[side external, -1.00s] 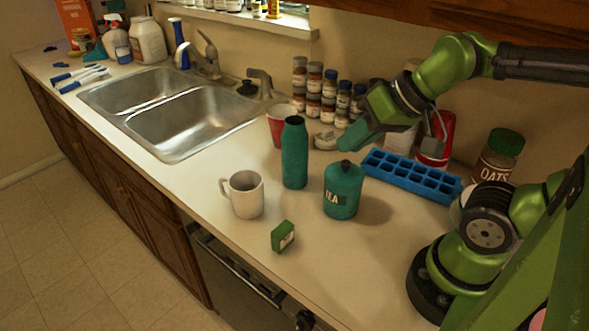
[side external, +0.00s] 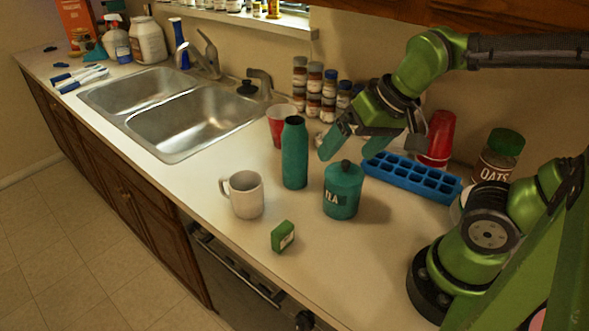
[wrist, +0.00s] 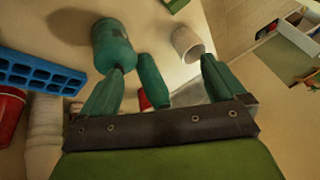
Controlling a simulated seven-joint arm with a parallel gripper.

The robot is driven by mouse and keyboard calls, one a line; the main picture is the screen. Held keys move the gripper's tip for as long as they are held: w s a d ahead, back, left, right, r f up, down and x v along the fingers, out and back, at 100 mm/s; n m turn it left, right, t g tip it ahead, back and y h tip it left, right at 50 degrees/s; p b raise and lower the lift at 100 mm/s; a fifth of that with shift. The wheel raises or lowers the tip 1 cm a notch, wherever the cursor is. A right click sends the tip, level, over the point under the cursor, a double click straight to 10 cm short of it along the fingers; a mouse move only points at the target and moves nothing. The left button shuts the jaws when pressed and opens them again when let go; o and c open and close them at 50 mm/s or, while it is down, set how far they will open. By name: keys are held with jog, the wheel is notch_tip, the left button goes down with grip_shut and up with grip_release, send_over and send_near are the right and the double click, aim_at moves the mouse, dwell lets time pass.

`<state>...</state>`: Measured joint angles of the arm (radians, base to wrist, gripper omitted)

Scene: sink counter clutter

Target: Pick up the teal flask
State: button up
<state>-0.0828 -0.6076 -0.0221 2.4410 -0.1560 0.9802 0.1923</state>
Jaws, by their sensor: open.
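The teal flask (side external: 294,158) stands upright on the counter with its dark mouth at the top, left of a teal TEA canister (side external: 343,192). My gripper (side external: 345,150) is open and empty above the counter, to the right of the flask and behind the canister in the side view. In the wrist view my gripper (wrist: 163,65) has its two teal fingers spread wide. The flask (wrist: 152,80) shows between them, nearer the left finger. The canister (wrist: 112,45) shows at the left fingertip. I cannot tell whether that finger touches it.
A white mug (side external: 246,195) stands left of the flask, and a small green box (side external: 283,236) lies in front. A red cup (side external: 281,125) and spice jars (side external: 314,92) are behind. A blue ice tray (side external: 412,177) lies right.

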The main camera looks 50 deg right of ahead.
notch_tip(320, 180, down, 6)
jog(key=w+d+m+g+h, duration=0.1)
jog(key=w+m+g+h, duration=0.2)
jog(key=g+h, duration=0.1)
jog(key=m+t+h, duration=0.5)
jog(key=m+h, duration=0.1)
jog(key=h, duration=0.7)
send_near(290, 155)
jog(key=shift+n+y, duration=0.3)
jog(key=x, duration=0.9)
jog(key=shift+d+r, duration=0.2)
jog(key=shift+d, duration=0.2)
jog(key=shift+r+x, duration=0.15)
jog(key=shift+x, duration=1.15)
jog(key=shift+r+x, duration=0.1)
jog(key=shift+x, duration=1.25)
jog(key=c, duration=1.1)
